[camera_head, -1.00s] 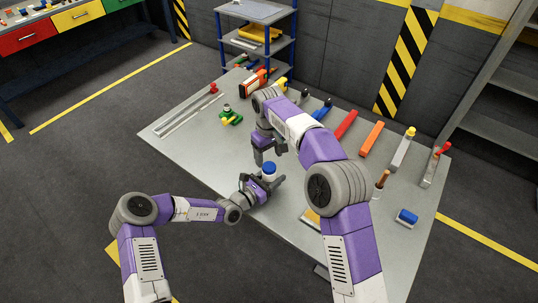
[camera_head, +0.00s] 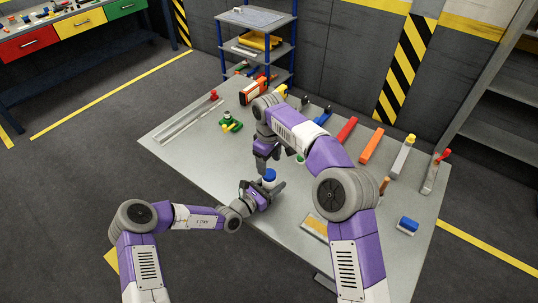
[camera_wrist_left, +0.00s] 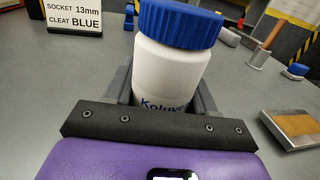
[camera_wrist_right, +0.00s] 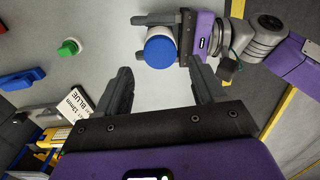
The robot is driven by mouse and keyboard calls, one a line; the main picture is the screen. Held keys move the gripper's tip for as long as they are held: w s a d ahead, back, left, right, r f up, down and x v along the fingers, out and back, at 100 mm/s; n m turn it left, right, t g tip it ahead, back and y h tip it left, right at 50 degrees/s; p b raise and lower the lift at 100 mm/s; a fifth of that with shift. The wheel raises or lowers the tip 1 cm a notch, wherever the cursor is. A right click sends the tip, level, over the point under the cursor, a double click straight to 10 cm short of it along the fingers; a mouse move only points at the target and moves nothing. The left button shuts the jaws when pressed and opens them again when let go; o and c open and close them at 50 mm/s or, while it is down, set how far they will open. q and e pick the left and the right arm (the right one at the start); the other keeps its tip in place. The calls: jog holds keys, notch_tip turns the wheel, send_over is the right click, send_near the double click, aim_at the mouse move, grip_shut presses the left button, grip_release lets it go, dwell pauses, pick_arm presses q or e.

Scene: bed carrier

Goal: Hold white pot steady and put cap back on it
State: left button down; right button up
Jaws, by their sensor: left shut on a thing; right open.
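The white pot (camera_wrist_left: 170,72) stands upright between the fingers of my left gripper (camera_head: 266,187), which is shut on it. From above, in the right wrist view, the cap (camera_wrist_right: 160,50) covers most of the pot's top. My right gripper (camera_wrist_right: 162,82) is open and empty. Its fingers are apart, with the cap beyond their tips and between them in the picture. In the head view the right gripper (camera_head: 264,158) is just behind and above the cap.
The grey table (camera_head: 190,158) carries a green fixture (camera_head: 230,121), an orange tool (camera_head: 253,90), several coloured bars and a blue block (camera_head: 407,224). A printed sign (camera_wrist_left: 75,15) stands behind the pot. The table's left part is mostly clear. A blue-framed shelf rack (camera_head: 252,40) stands behind it.

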aim_at(269, 173)
jog(key=shift+f, duration=2.55)
jog(key=c, duration=1.1)
jog(key=o, duration=1.2)
jog(key=shift+o, duration=0.2)
notch_tip(269, 173, up, 12)
